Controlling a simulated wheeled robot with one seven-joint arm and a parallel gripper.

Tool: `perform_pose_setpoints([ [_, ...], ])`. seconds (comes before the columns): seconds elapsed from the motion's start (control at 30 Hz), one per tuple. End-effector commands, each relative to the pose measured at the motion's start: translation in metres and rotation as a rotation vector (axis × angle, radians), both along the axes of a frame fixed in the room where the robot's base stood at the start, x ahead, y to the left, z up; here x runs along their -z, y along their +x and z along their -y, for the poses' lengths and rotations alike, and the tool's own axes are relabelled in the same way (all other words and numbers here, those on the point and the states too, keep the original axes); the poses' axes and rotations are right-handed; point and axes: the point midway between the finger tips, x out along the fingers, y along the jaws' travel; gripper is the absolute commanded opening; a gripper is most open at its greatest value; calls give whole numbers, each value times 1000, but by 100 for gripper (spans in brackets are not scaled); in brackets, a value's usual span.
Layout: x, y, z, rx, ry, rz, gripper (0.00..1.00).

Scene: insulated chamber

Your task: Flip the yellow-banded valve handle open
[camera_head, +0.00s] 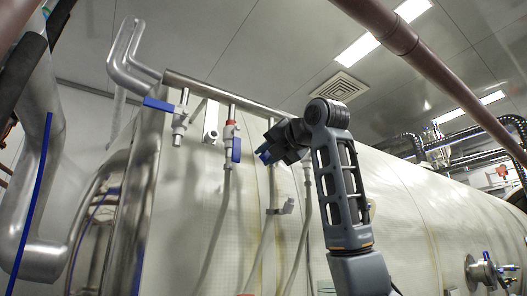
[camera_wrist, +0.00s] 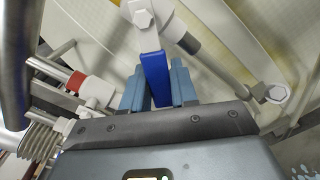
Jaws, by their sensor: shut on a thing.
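In the wrist view, a blue valve handle (camera_wrist: 154,72) runs down from a white valve body (camera_wrist: 150,16) and lies between the two blue-grey fingers of my gripper (camera_wrist: 157,84). The fingers are shut on the handle. In the head view, my gripper (camera_head: 264,153) is at the pipe rack, right of the red-banded valve (camera_head: 231,128). The gripped valve is mostly hidden there behind my gripper and wrist. I cannot make out a yellow band in either view.
The red-banded valve's blue handle (camera_head: 236,150) hangs down close to the left of my gripper. Another blue handle (camera_head: 159,104) sticks out sideways farther left. A metal pipe (camera_head: 228,97) runs above, with pale hoses below along the cream chamber (camera_head: 400,215).

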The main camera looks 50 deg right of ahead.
Motion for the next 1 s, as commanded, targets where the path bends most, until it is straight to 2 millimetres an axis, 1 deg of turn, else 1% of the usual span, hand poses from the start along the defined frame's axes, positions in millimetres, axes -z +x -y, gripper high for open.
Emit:
perform_pose_setpoints([
  [0.03, 3, -1, 3, 3, -28, -14, 0],
  [0.2, 6, -2, 6, 2, -109, -36, 0],
  [0.37, 7, -2, 8, 0, -157, -48, 0],
  [0.9, 7, -3, 9, -2, -182, -54, 0],
  [0.93, 7, -3, 9, -1, -182, -53, 29],
  [1.0, 7, -3, 9, -1, -182, -53, 35],
])
